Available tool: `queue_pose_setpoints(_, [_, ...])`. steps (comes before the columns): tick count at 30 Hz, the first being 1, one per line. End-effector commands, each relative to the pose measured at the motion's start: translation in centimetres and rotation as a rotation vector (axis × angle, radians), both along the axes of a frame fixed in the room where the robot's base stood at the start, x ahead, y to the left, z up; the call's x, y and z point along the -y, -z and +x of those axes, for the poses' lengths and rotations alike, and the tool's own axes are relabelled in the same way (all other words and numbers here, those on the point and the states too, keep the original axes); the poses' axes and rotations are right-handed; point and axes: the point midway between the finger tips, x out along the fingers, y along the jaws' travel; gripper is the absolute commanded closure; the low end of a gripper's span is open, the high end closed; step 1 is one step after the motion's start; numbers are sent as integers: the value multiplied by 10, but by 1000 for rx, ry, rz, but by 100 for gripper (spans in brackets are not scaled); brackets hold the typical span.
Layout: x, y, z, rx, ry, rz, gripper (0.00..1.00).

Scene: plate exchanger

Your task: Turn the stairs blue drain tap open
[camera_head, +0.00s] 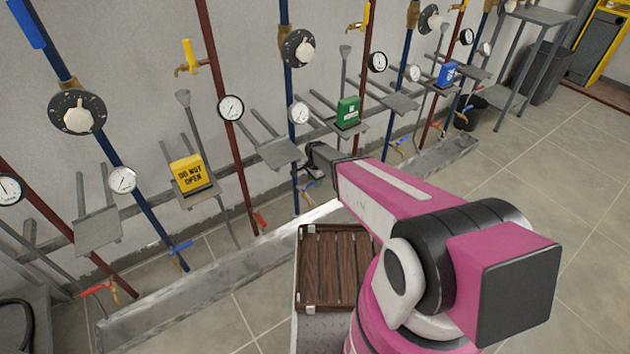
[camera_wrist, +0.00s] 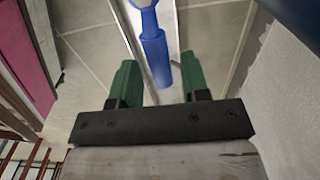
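A blue tap handle (camera_wrist: 155,55) hangs lengthwise in the wrist view. Its lower end lies in the gap between the two green fingers of my gripper (camera_wrist: 158,77). The fingers are apart, and no contact with the handle shows. In the head view my gripper (camera_head: 313,166) is low near the wall, right beside a blue tap (camera_head: 308,186) at the foot of a blue pipe. Its fingers are hard to make out there. Other blue taps show at the left (camera_head: 180,248) and further right (camera_head: 404,141). No label tells which is the stairs one.
A wooden-topped crate (camera_head: 336,265) stands beside my arm. A metal trough (camera_head: 215,278) runs along the floor below the pipes. Small shelves hold a yellow sign (camera_head: 190,174) and a green sign (camera_head: 348,112). Floor on the right is free.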

Motion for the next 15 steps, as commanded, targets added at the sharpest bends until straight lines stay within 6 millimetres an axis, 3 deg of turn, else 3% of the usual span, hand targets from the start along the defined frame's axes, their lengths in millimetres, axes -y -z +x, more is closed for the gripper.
queue_pose_setpoints(1, [0, 0, 0, 0, 0, 0, 75])
queue_pose_setpoints(3, [0, 0, 0, 0, 0, 0, 98])
queue_pose_setpoints(4, [0, 0, 0, 0, 0, 0, 100])
queue_pose_setpoints(15, [2, -1, -3, 0, 46, 0, 100])
